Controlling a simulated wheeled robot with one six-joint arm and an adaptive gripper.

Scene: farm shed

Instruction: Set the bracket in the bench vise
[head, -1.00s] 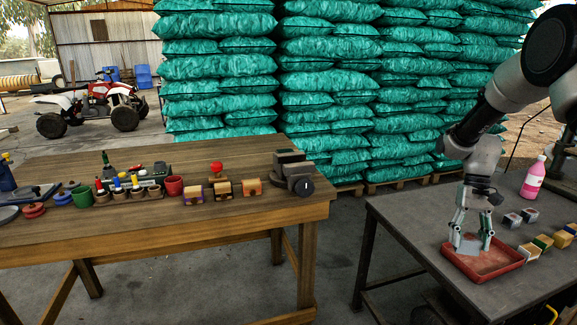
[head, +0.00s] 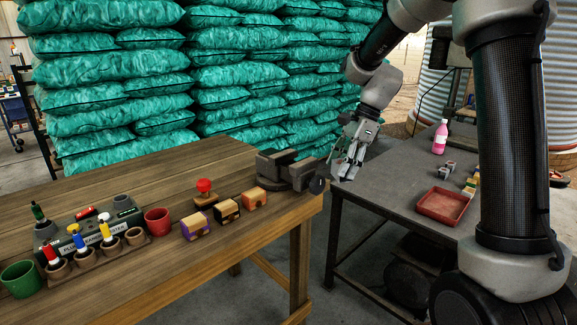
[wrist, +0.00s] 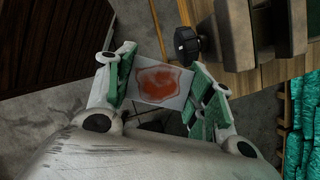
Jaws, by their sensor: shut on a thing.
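My gripper (head: 346,168) is shut on the bracket (wrist: 163,84), a flat grey piece with an orange-red patch on its face in the wrist view. In the head view the fingers mostly hide it. The gripper hangs over the gap between the two tables, just right of the bench vise (head: 275,165). The dark vise sits at the wooden table's right corner, with its round black end (head: 317,185) toward the gripper. In the wrist view the vise (wrist: 238,35) is above and right of the bracket, apart from it.
The grey table (head: 385,180) at right holds an empty red tray (head: 443,205) and a pink bottle (head: 440,137).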

